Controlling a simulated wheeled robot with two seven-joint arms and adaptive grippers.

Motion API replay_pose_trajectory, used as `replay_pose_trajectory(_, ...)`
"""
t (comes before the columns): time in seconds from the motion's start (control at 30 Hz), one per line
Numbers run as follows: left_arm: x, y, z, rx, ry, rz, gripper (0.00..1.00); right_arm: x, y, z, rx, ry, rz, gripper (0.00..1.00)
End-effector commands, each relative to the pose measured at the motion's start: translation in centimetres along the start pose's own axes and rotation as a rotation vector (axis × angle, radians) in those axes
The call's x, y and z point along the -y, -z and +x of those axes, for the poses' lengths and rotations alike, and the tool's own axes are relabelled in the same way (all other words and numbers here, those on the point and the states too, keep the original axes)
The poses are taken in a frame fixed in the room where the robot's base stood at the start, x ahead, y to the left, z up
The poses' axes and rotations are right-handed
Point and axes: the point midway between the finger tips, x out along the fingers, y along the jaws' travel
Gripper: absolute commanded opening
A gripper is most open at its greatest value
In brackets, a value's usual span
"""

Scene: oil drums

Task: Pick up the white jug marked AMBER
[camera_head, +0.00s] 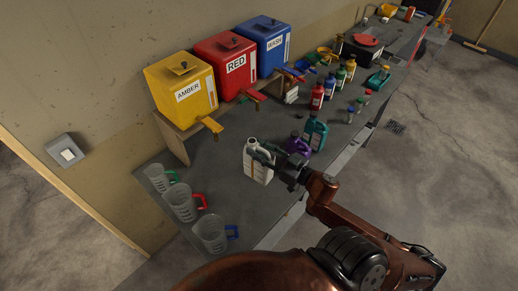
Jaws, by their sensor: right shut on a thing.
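The white jug (256,167) stands near the front of the grey bench, its upper right side partly hidden by my right gripper. Its label is too small to read. My right gripper (264,154) reaches in from the right and is shut on the jug at its upper part, by the handle. I cannot tell whether the jug's base touches the bench. A yellow drum marked AMBER (186,88) sits on a raised wooden stand behind the jug. My left gripper is not in view.
A red drum (233,67) and a blue drum (267,44) sit beside the yellow one. A purple jug (300,144) and a teal jug (315,133) stand close right of my gripper. Clear measuring jugs (211,233) stand at the bench's left end. Several coloured bottles stand further back.

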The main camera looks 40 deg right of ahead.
Motion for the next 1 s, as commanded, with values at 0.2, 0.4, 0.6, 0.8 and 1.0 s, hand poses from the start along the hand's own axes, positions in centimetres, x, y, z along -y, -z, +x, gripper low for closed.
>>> replay_pose_trajectory(0.2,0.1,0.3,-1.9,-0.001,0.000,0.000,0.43,0.1,2.2,0.1,-0.005,0.002,-0.002,0.00)
replay_pose_trajectory(0.4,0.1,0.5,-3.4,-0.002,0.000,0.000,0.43,0.1,3.7,0.1,-0.006,0.002,-0.002,0.00)
replay_pose_trajectory(0.6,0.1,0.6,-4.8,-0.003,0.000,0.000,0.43,0.1,5.2,0.1,-0.006,0.002,-0.002,0.00)
replay_pose_trajectory(0.8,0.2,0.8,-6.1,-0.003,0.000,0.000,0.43,0.1,6.5,0.1,-0.007,0.002,-0.002,0.00)
replay_pose_trajectory(1.0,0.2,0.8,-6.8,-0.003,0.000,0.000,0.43,0.1,7.1,0.1,-0.007,0.002,-0.002,0.00)
